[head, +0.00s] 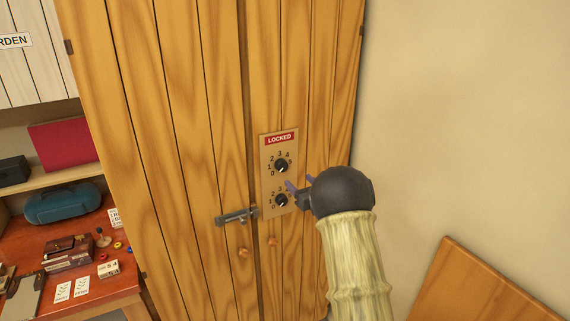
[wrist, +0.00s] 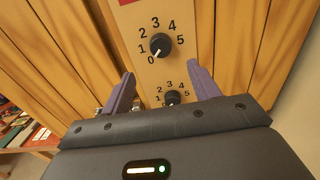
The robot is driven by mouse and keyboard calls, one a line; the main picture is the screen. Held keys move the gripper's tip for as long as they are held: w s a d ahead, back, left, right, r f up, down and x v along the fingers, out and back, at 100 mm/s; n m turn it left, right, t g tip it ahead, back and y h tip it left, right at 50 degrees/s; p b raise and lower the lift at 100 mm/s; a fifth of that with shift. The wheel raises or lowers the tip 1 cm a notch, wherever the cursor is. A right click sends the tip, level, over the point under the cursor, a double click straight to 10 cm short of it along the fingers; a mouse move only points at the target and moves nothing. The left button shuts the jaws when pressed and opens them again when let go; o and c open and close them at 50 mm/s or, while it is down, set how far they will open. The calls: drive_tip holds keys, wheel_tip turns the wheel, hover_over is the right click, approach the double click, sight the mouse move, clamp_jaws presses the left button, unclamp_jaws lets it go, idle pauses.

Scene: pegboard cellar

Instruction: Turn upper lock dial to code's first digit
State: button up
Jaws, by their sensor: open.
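The upper lock dial (head: 281,166) is a black knob on a tan plate (head: 267,191) on the wooden cabinet door. Digits 0 to 5 ring it. In the wrist view the upper dial (wrist: 161,44) has its white mark toward 0. The lower dial (head: 281,200) sits below it; in the wrist view the lower dial (wrist: 172,97) shows partly, above my gripper's body. A red "LOCKED" sign (head: 279,139) tops the plate. My gripper (head: 299,186) is open and empty in front of the plate, just right of and between the dials. Its fingers (wrist: 160,84) are apart, touching neither dial.
A grey sliding bolt (head: 236,216) crosses the door seam, with orange knobs (head: 243,252) below. A wooden board (head: 480,285) leans at lower right.

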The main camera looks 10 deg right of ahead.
sight(283, 166)
drive_tip(key=p+x, duration=0.5)
drive_tip(key=x, duration=0.6)
drive_tip(key=c, duration=1)
